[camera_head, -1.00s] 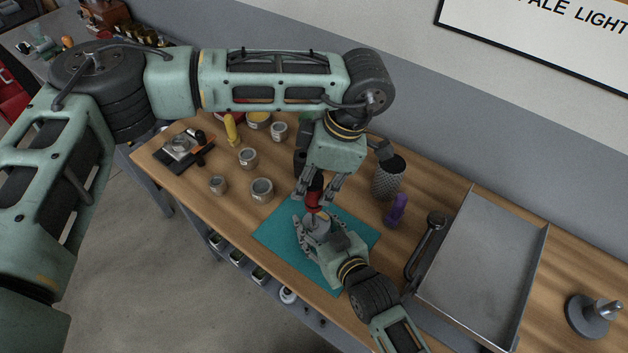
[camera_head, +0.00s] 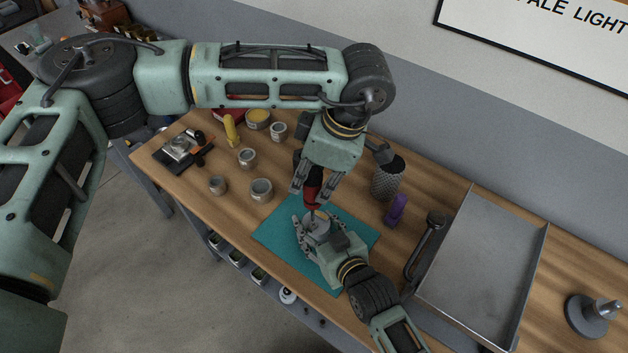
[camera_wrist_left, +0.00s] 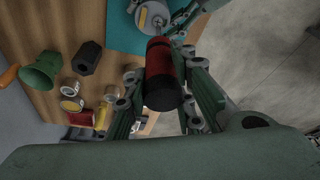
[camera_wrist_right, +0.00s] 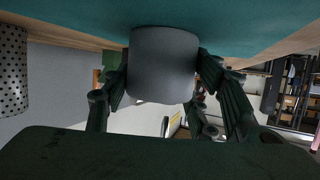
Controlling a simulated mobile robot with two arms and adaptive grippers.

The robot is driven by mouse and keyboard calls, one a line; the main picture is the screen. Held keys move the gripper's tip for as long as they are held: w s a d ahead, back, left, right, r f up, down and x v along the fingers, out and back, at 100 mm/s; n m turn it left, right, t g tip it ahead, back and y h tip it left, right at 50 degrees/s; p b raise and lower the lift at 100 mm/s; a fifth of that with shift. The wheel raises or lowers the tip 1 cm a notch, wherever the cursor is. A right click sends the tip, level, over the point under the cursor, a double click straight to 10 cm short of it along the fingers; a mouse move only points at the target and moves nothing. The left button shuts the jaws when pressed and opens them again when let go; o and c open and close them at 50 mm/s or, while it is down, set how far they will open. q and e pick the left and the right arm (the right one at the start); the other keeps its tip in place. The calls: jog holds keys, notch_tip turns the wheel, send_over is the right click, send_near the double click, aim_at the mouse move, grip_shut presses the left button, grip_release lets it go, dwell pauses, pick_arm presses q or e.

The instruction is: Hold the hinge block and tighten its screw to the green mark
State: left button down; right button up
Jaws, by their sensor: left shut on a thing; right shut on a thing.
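The hinge block (camera_wrist_right: 163,62) is a grey rounded piece on the teal mat (camera_head: 272,238). My right gripper (camera_head: 306,229) is shut on it from the front right; the right wrist view shows a finger on each side. My left gripper (camera_head: 314,190) is above, shut on a red and black screwdriver (camera_wrist_left: 162,72). The screwdriver points down, its shaft reaching the top of the block in the head view. The block's top also shows in the left wrist view (camera_wrist_left: 150,17). The screw head and the green mark cannot be made out.
Several small tins (camera_head: 261,190) stand left of the mat. A purple object (camera_head: 396,209) and a perforated grey cup (camera_head: 388,180) stand behind it. A metal tray (camera_head: 480,268) lies to the right, with a dark handled tool (camera_head: 425,245) beside it.

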pick_arm(q)
jog(key=shift+r, duration=0.45)
jog(key=shift+r, duration=2.5)
pick_arm(e)
jog(key=o, duration=1.5)
